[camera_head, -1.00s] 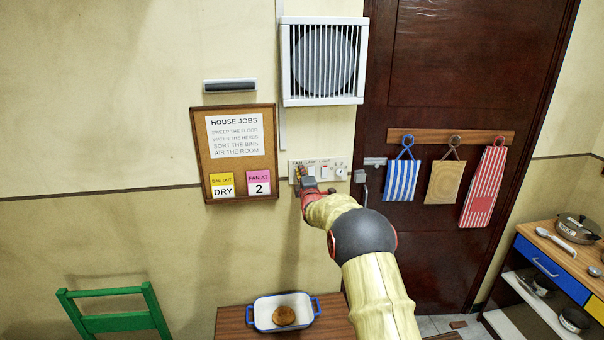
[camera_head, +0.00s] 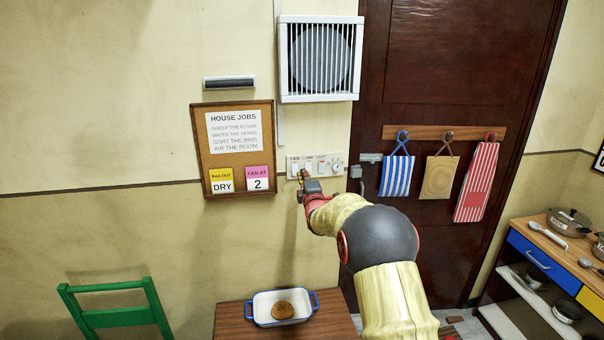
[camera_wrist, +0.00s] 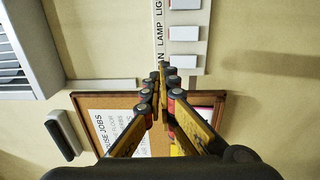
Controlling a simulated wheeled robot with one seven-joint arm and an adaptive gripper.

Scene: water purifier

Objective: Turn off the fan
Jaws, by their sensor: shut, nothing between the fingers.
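The square white wall fan (camera_head: 320,58) hangs above a white switch panel (camera_head: 322,168) labelled FAN, LAMP and another word. Its leftmost switch, under FAN, is the fan switch (camera_head: 295,169); in the wrist view it shows just right of my fingertips (camera_wrist: 182,62). My gripper (camera_head: 304,175) is shut and empty, its tips at the lower left of the panel, close to the fan switch. In the wrist view the fingers (camera_wrist: 160,72) meet at the panel's near end. I cannot tell whether they touch it, nor which way the switch is set.
A cork notice board (camera_head: 237,190) hangs left of the panel. A door (camera_head: 440,70) with hanging cloths and a latch is on the right. Below are a table (camera_head: 232,322) with a blue-rimmed dish (camera_head: 268,301), and a green chair (camera_head: 113,315).

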